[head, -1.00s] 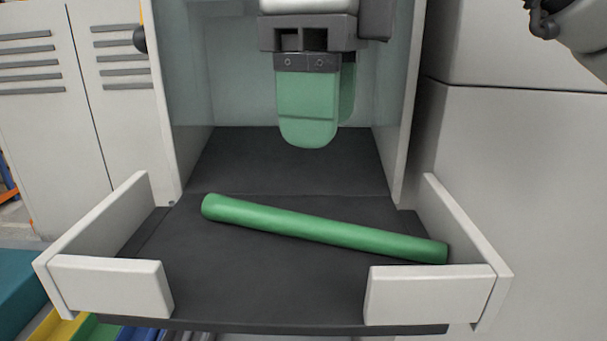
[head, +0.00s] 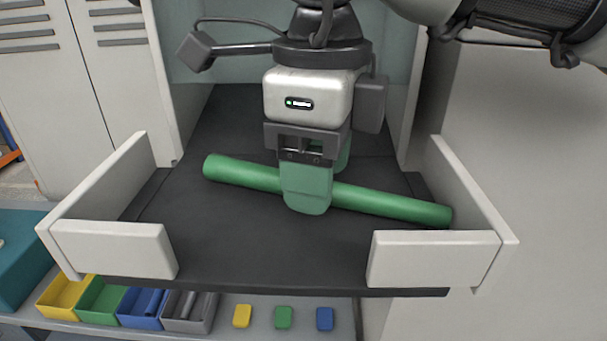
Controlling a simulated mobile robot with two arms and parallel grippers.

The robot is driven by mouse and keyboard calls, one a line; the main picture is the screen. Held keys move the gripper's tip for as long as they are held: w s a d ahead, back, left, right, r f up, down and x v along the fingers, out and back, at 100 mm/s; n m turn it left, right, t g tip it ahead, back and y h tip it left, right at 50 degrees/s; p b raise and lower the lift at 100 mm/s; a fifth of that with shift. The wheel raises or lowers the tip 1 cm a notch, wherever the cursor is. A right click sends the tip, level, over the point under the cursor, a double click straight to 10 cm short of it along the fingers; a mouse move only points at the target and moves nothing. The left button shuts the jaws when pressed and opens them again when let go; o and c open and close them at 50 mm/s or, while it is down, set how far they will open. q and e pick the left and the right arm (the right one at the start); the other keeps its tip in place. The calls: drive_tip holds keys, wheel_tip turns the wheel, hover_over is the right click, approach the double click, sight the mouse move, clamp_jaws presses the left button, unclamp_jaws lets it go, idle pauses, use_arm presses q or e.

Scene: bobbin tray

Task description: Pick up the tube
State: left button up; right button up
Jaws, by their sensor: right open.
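The green tube (head: 390,205) lies slantwise on the dark floor of the tray (head: 210,245), its left end farther back and its right end by the right side wall. My right gripper (head: 322,182) is over the middle of the tube, pointing down. One green finger is in front of the tube and hides part of it. The other finger shows partly behind the tube. The jaws are open around the tube; I cannot tell whether either finger touches it. My left gripper is not in view.
The tray has white side walls (head: 478,205) and two front lips (head: 115,249) with a gap between them. Below are several coloured bins (head: 101,300) and small yellow, green and blue blocks (head: 283,317). A vented cabinet (head: 40,110) stands at the left.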

drive_tip(key=shift+f, duration=0.5)
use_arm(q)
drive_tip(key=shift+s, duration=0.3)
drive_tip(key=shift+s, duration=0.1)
use_arm(e)
drive_tip(key=c, duration=1)
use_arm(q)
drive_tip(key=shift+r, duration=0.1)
use_arm(e)
drive_tip(key=shift+r, duration=0.1)
